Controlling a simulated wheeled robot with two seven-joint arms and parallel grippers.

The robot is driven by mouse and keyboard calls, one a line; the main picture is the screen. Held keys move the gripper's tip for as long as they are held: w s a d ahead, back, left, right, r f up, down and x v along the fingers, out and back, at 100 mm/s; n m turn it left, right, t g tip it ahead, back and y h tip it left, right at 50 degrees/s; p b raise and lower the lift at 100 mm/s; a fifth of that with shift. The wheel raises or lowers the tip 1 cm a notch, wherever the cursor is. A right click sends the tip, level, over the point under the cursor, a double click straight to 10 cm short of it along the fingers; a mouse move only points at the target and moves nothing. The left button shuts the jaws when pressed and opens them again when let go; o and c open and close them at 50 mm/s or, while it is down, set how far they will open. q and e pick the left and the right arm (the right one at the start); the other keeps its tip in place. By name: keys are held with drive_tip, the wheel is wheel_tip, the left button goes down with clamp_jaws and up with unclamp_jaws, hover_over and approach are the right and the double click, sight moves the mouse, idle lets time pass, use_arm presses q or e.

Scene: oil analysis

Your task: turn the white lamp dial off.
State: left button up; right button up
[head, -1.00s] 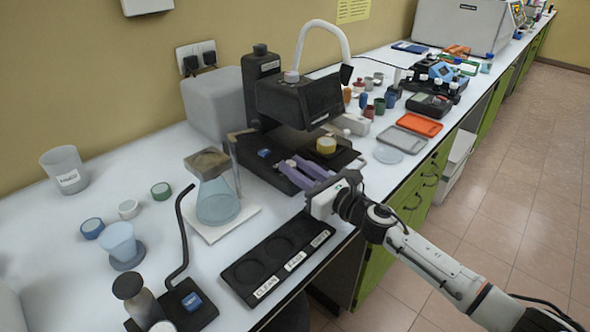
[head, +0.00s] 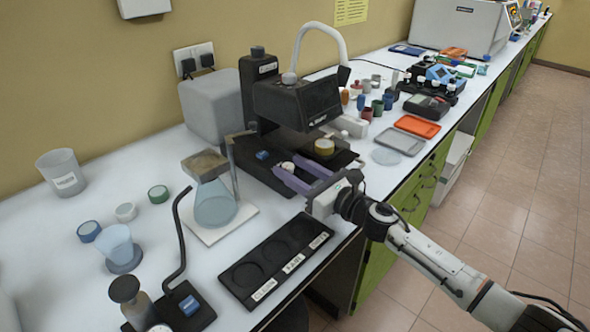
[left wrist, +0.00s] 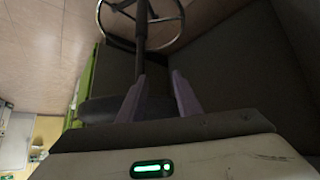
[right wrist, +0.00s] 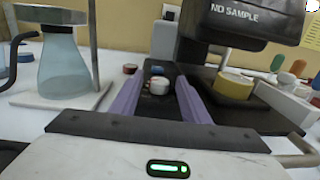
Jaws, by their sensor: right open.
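The white lamp dial (right wrist: 159,86) sits low on the dark base of the black instrument. It also shows as a small pale knob in the head view (head: 288,167). My right gripper (right wrist: 160,82) is open, its two purple fingers apart, pointing at the dial from the front. In the right wrist view the dial appears between the fingertips, with a gap on both sides. In the head view my right gripper (head: 298,173) is over the instrument's front edge. My left gripper (left wrist: 157,85) is open and empty, facing a dark seat in the left wrist view.
A yellow-topped round container (right wrist: 233,85) stands right of the right fingers. A glass flask (head: 215,200) on a white plate (head: 243,222) stands to the left. A black labelled tray (head: 276,262) lies in front. The instrument's head (right wrist: 240,20) overhangs the right side.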

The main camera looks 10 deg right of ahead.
drive_tip(key=b+v, duration=0.1)
drive_tip(key=v, duration=0.8)
drive_tip(key=shift+s+d, duration=0.15)
drive_tip(key=shift+s, duration=0.1)
drive_tip(key=shift+s+d, duration=0.2)
drive_tip(key=shift+s, duration=0.1)
